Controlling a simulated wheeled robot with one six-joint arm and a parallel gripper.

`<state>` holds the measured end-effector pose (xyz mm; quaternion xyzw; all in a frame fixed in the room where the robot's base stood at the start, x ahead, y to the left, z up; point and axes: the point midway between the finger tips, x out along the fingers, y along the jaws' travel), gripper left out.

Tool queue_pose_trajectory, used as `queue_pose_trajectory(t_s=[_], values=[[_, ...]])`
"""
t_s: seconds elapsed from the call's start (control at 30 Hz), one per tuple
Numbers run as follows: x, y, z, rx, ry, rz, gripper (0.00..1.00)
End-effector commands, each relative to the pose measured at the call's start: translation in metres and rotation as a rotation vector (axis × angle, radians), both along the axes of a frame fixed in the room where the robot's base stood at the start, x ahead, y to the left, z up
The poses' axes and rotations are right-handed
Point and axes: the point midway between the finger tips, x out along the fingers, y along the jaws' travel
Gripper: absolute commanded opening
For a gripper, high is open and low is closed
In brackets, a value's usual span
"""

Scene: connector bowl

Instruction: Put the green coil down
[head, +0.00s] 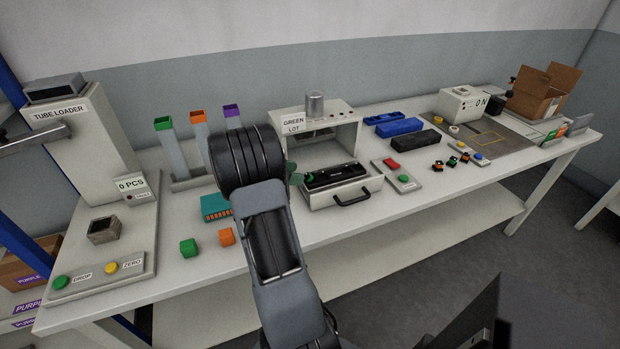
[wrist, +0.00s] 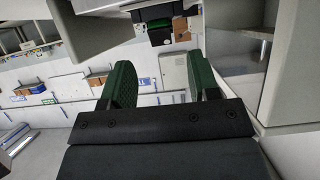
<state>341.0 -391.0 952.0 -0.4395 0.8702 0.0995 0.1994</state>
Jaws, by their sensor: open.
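My gripper (wrist: 160,80) has its two green-padded fingers apart in the wrist view, with only background between them. In the head view my arm mostly hides it; a green finger (head: 293,173) shows beside the left end of a black fixture (head: 335,176) on the pulled-out drawer of the GREEN LOT station (head: 345,135). I cannot clearly make out a green coil. Small black parts with coloured bits (head: 438,166) lie on the table right of the station, too small to tell apart. My arm may hide anything right around the fingers.
The drawer handle (head: 352,199) juts toward the table's front edge. A button box (head: 404,181) stands right of it. Left are colored tubes (head: 168,150), a teal block (head: 214,207), a green cube (head: 188,248) and an orange cube (head: 226,237). Blue and dark trays (head: 399,127) lie behind.

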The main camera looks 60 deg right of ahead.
Motion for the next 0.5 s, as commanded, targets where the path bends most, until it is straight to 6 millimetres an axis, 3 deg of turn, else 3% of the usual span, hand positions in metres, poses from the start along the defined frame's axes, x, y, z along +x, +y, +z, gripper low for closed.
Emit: queue_pose_trajectory(t_s=[0.2, 0.5], values=[[-0.016, -0.023, -0.011, 0.002, 0.003, -0.004, 0.55], [-0.023, -0.034, -0.019, 0.001, 0.001, 0.0, 0.55]])
